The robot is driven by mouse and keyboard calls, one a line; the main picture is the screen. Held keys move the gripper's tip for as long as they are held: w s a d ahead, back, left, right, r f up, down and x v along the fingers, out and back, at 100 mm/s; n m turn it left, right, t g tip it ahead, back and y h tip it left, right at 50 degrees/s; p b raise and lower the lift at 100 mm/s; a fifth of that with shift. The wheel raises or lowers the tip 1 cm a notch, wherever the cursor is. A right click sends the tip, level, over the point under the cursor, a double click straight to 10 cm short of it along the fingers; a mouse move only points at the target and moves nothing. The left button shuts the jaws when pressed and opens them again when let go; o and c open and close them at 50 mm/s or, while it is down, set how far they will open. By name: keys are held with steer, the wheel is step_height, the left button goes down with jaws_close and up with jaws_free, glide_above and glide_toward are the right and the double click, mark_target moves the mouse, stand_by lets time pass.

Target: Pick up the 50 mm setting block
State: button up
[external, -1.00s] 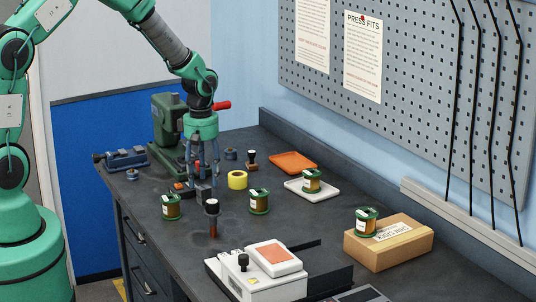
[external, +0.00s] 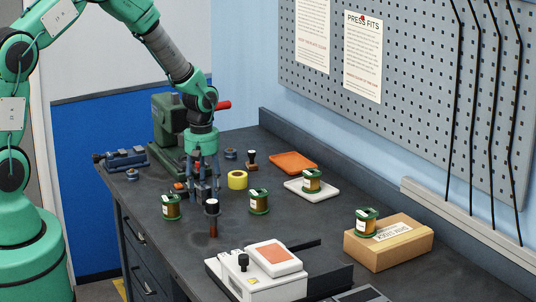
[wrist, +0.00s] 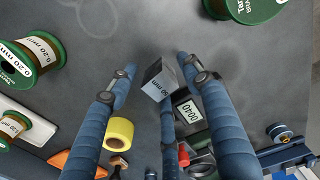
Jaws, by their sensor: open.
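The 50 mm setting block (wrist: 161,79) is a small grey block with "50 mm" printed on its side. In the wrist view it sits between the blue fingers of my gripper (wrist: 156,64), with gaps showing to the left and right fingers. The third finger rises just below it in the picture; I cannot tell whether it touches.
A yellow roll (external: 237,180), green-ended wire spools (external: 171,207) and a dark-handled stamp-like tool (external: 212,208) stand around my gripper. The green press (external: 168,125) stands behind.

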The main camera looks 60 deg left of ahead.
mark_target(205, 186)
jaws_close()
steer(key=shift+r+p, duration=0.65)
steer(key=shift+r, duration=4.4)
